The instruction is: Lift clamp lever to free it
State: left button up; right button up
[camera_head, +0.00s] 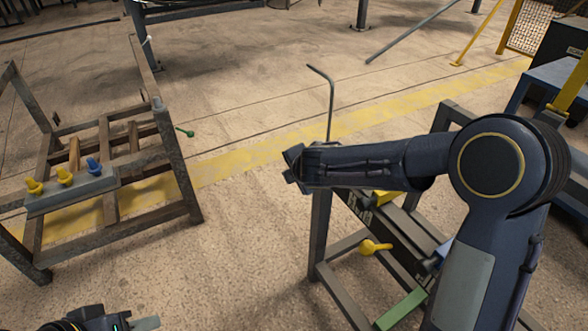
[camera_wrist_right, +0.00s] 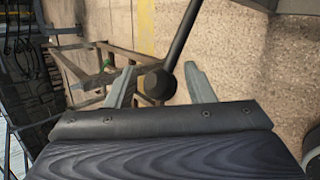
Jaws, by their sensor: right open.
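A thin dark rod (camera_head: 331,100), bent at the top, rises from the right rack (camera_head: 318,235); it appears to be the clamp lever. In the right wrist view a dark rod (camera_wrist_right: 183,40) ends in a round black knob (camera_wrist_right: 153,86). My right gripper (camera_wrist_right: 160,70) is open, with the knob in view between its two fingers. In the head view the right gripper (camera_head: 299,165) is beside the rod's lower part; contact cannot be told. My left gripper (camera_head: 140,323) shows only partly at the bottom left edge, and its opening is cut off.
The left rack (camera_head: 178,165) carries yellow and blue knobs (camera_head: 93,167) and a green-ended handle (camera_head: 185,132). On the right rack are a yellow knob (camera_head: 375,247) and a green bar (camera_head: 402,309). A blue table (camera_head: 558,82) stands at right. The floor between the racks is clear.

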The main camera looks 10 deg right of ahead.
jog(key=p+v, duration=0.1)
jog(key=v, duration=0.5)
jog(key=shift+s, duration=0.1)
dwell(0.3)
